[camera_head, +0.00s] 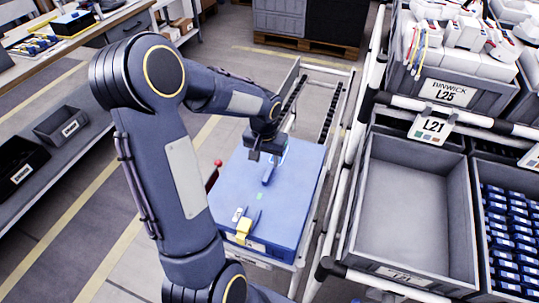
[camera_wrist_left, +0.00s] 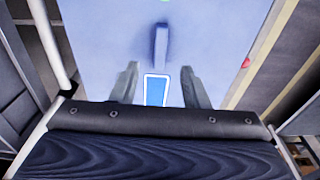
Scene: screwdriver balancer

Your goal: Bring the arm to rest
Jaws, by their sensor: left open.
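My left arm comes in from the left in the head view, and its gripper (camera_head: 266,152) is over the far part of a blue box (camera_head: 290,205). In the left wrist view the two fingers of the gripper (camera_wrist_left: 158,85) are apart, with nothing held between them. The blue surface of the box (camera_wrist_left: 105,35) lies beyond them, with a raised blue handle-like piece (camera_wrist_left: 162,45) ahead of the fingertips. A blue rectangle with a white border (camera_wrist_left: 156,90) shows between the fingers; I cannot tell what it is. My right gripper is not in view.
The box sits on a wheeled cart with pale rails (camera_head: 339,120) and has a yellow latch (camera_head: 243,229) on its near side. At right, a rack holds an empty grey bin (camera_head: 415,205) and a bin of blue parts (camera_head: 510,235). A workbench (camera_head: 95,35) stands at the far left.

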